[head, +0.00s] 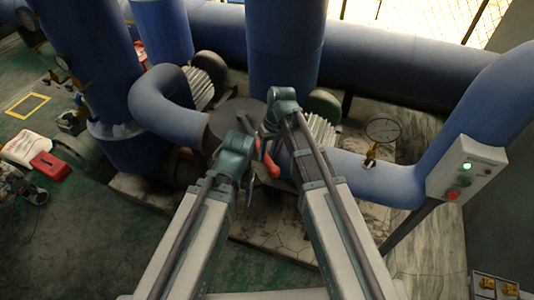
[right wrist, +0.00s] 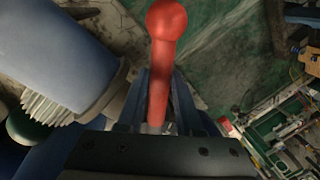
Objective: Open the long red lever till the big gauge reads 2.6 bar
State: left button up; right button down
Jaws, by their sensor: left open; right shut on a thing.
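The long red lever (right wrist: 161,72) has a round red knob and runs between the fingers of my right gripper (right wrist: 160,112) in the right wrist view. That gripper is shut on its shaft, with the knob beyond the fingertips. In the head view the lever (head: 271,166) shows as a short red piece below my right gripper (head: 271,126), partly hidden by my arms. My left gripper (head: 243,130) is open, just left of the lever and lower than the right one.
A blue pipe (head: 370,178) runs right of my arms to a white control box (head: 466,170) with green and red buttons. Blue vertical pipes stand behind the grippers. A red box (head: 50,166) lies on the green floor at left.

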jog(key=w+d+n, duration=0.2)
jog(key=d, duration=0.1)
jog(key=w+d+n, duration=0.1)
jog(key=d, duration=0.1)
dwell(0.3)
jog(key=c, duration=0.6)
grip_release()
jog(key=shift+r, duration=0.15)
jog(key=r+p, duration=0.4)
jog(key=w+d+r+p, duration=0.1)
jog(key=r+p, duration=0.4)
jog(key=d+r+p, duration=0.1)
jog(key=r+p, duration=0.3)
jog(key=shift+w+d+r+p, duration=0.15)
jog(key=shift+w+p, duration=0.1)
jog(key=shift+p, duration=0.05)
